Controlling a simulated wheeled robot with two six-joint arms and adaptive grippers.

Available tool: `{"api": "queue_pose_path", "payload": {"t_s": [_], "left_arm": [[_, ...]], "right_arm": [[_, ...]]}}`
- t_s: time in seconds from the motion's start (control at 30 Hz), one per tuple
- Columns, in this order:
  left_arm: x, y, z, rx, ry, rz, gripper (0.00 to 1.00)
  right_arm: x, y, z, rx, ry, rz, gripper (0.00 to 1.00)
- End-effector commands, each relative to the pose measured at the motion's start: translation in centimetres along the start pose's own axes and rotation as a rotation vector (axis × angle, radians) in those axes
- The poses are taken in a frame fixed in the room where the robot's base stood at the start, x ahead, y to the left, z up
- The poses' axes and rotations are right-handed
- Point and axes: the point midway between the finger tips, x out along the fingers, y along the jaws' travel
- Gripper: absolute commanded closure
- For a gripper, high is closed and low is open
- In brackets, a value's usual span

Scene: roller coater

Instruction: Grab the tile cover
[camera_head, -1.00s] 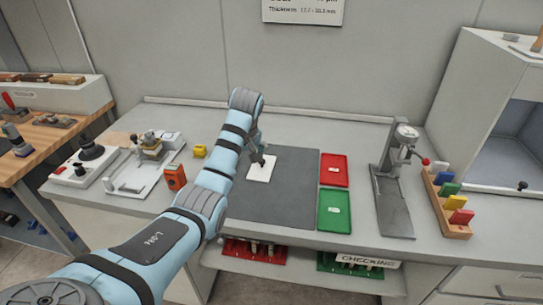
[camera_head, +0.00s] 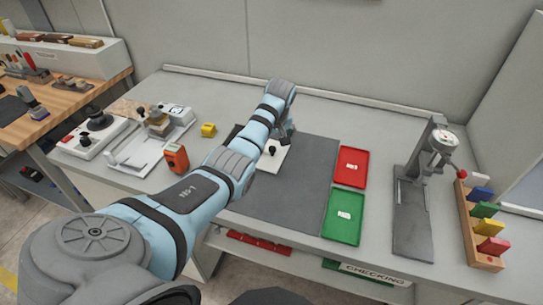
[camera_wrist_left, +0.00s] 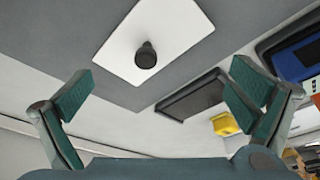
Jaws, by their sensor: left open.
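The tile cover (camera_head: 275,160) is a white rectangular plate with a small black knob. It lies on the dark grey mat (camera_head: 291,192) on the bench. In the left wrist view the cover (camera_wrist_left: 180,38) is at the top centre, with its knob facing the camera. My left gripper (camera_head: 285,137) is at the cover's far edge in the head view, partly hidden by its own arm. In the left wrist view its green-padded fingers (camera_wrist_left: 163,88) are spread wide and empty, with the knob showing between and beyond them. My right gripper is not in view.
A red tray (camera_head: 352,167) and a green tray (camera_head: 344,217) lie right of the mat. A gauge stand (camera_head: 414,215) and a rack of coloured blocks (camera_head: 480,225) stand further right. A yellow block (camera_head: 208,130), an orange meter (camera_head: 176,158) and instruments are at left.

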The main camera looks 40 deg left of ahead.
Motion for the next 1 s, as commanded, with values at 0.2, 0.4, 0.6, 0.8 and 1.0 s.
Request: {"api": "queue_pose_path", "payload": {"t_s": [0.2, 0.4, 0.6, 0.8, 1.0], "left_arm": [[4.2, -0.2, 0.3, 0.000, -0.003, -0.002, 0.00], [4.5, -0.1, 0.2, 0.000, 0.000, 0.000, 0.00], [4.4, -0.1, 0.2, 0.000, -0.001, 0.000, 0.26], [4.5, -0.1, 0.3, 0.001, -0.001, 0.001, 0.58], [4.5, -0.1, 0.4, 0.001, -0.004, 0.000, 0.84]], "right_arm": [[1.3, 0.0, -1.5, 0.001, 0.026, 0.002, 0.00], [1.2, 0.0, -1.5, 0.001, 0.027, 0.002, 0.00], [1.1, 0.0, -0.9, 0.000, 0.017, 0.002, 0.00], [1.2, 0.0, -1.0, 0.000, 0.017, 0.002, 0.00], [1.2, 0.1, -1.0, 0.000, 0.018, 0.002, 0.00]]}}
